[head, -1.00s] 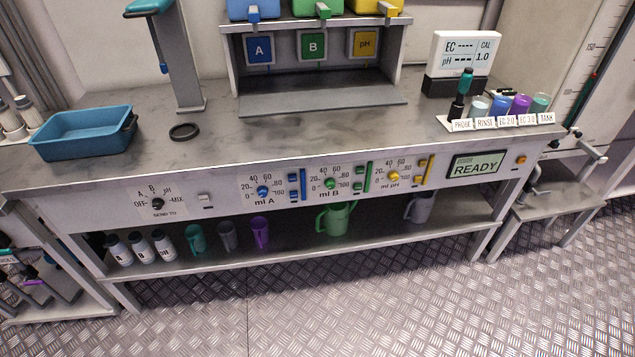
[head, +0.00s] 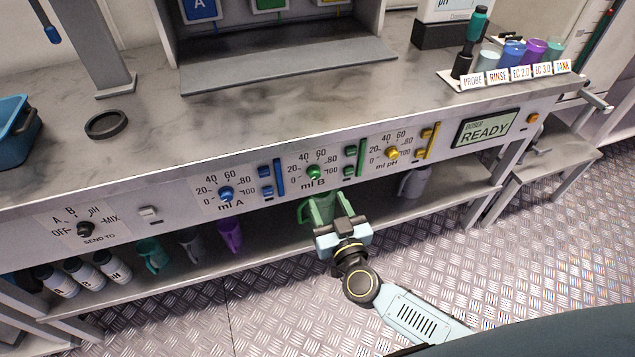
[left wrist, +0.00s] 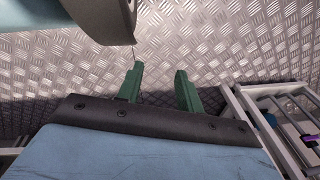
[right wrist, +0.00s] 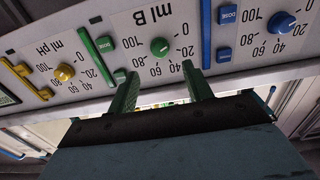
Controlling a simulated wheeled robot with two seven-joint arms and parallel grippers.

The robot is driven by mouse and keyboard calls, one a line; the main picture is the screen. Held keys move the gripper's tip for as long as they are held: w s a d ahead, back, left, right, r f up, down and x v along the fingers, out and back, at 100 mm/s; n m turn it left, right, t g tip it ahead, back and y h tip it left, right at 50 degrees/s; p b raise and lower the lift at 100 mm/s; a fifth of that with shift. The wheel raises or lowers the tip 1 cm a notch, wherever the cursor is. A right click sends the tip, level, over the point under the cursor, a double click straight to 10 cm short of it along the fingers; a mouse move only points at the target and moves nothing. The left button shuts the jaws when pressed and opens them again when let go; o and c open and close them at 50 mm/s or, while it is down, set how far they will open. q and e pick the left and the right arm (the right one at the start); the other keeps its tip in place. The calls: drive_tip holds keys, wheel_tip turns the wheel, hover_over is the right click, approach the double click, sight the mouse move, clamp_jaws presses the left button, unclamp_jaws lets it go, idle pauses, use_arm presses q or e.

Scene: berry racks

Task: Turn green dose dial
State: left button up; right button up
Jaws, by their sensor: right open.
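The green dose dial (head: 314,172) is a small round knob on the ml B scale of the bench's front panel. In the right wrist view the green dial (right wrist: 159,47) shows just beyond the fingertips, roughly centred between them. My right gripper (head: 333,208) is below the dial in the head view, apart from it. In the right wrist view the green fingers of the right gripper (right wrist: 156,76) are spread and empty. My left gripper (left wrist: 158,72) shows only in the left wrist view, open and empty over the metal floor. The dial's exact setting is too small to read.
The blue dial (head: 226,194) and yellow dial (head: 392,153) flank the green one. Green buttons and a bar (head: 361,156) are just right of it. The display (head: 485,129) reads READY.

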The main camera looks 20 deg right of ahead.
sight(316, 177)
drive_tip(key=w+b, duration=0.1)
drive_tip(key=w, duration=0.4)
drive_tip(key=shift+w+a+f, duration=0.1)
drive_tip(key=shift+w, duration=0.25)
use_arm(q)
drive_tip(key=w+r+b, duration=0.1)
drive_tip(key=w+r, duration=0.3)
drive_tip(key=w, duration=0.1)
drive_tip(key=shift+d+r, duration=0.15)
drive_tip(key=shift+d, duration=0.25)
use_arm(e)
drive_tip(key=shift+w, duration=1)
drive_tip(key=c, duration=1)
use_arm(q)
drive_tip(key=shift+w, duration=0.1)
use_arm(e)
drive_tip(key=shift+o, duration=0.2)
drive_tip(key=shift+m, duration=0.3)
